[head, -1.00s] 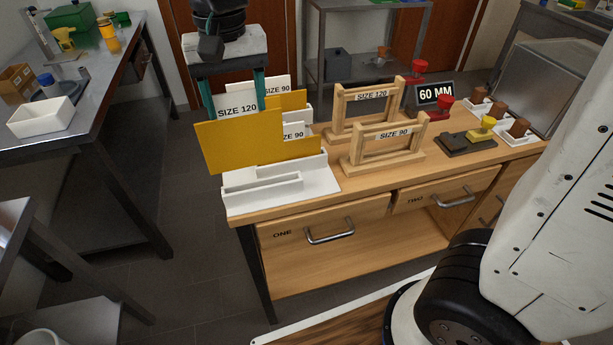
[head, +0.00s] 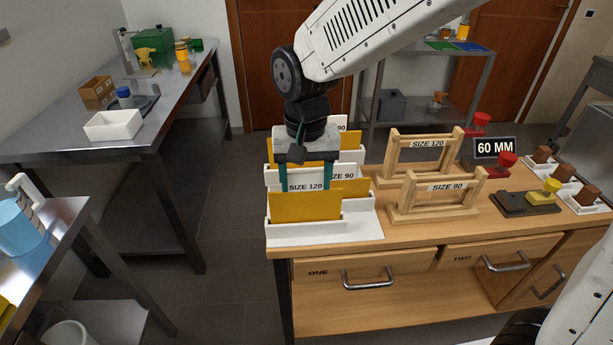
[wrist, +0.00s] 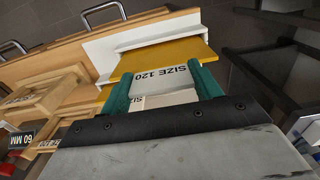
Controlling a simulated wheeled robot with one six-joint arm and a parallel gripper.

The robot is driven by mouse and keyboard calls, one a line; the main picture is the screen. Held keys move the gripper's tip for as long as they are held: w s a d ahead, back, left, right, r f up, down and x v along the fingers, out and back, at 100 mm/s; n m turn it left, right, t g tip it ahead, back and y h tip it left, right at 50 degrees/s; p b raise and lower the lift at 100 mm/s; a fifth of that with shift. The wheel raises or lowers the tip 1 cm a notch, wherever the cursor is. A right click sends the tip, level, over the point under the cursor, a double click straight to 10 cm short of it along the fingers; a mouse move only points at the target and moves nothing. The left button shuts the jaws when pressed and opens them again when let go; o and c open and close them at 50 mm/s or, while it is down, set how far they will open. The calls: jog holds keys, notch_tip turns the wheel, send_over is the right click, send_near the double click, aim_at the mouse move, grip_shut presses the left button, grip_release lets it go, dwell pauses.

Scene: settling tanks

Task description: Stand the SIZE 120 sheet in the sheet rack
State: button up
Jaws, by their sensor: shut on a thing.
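My gripper (head: 305,180) is shut on the SIZE 120 sheet (head: 305,207), yellow with a white label strip along its top. The sheet is upright and roughly level at the front slot of the white stepped rack (head: 362,226). Its lower edge is hidden behind the rack's low front wall, so I cannot tell whether it touches the bottom. In the wrist view, the sheet (wrist: 160,55) lies between the green fingers (wrist: 160,86), with the white rack (wrist: 125,38) beyond it. Sheets labelled SIZE 90 (head: 342,176) stand behind it.
Wooden frames marked SIZE 120 (head: 428,144) and SIZE 90 (head: 447,187) stand to the right. Drawers ONE (head: 367,270) and TWO (head: 498,252) are shut.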

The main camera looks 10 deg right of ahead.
jog(key=shift+f, duration=0.1)
jog(key=o, duration=1.2)
jog(key=shift+o, duration=0.2)
notch_tip(320, 180, up, 12)
jog(key=s+d+f+t, duration=0.1)
jog(key=s+d+f, duration=0.2)
jog(key=s+d, duration=1.6)
jog(key=shift+s+d+f, duration=0.2)
jog(key=shift+s+d, duration=0.05)
jog(key=shift+d, duration=0.7)
